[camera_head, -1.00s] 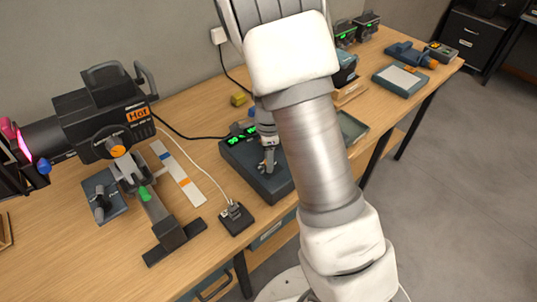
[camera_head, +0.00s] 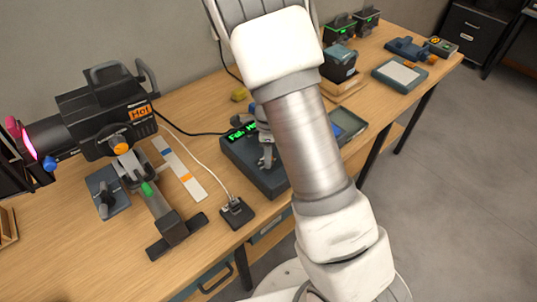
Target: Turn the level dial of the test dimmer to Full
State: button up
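The test dimmer (camera_head: 243,165) is a dark blue-grey box on the wooden bench, partly hidden behind my arm. Its green display (camera_head: 240,132) shows text that looks like "Full" at its left; the rest is small and partly covered. My gripper (camera_head: 267,163) points down over the top of the dimmer, to the right of and below the display. Its fingers are at the dial's apparent place, but the dial is hidden. I cannot tell whether the fingers are closed on it.
A black spotlight labelled "Hot" (camera_head: 105,115) stands at the left. A socket block (camera_head: 237,212) with a white cable lies in front of the dimmer. A striped strip (camera_head: 180,170) and a yellow block (camera_head: 239,94) lie nearby. A blue-grey tray (camera_head: 347,124) is right of my arm.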

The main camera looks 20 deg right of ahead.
jog(key=o, duration=0.4)
jog(key=shift+o, duration=0.2)
notch_tip(320, 180, up, 18)
jog(key=p, duration=0.1)
jog(key=shift+f, duration=0.25)
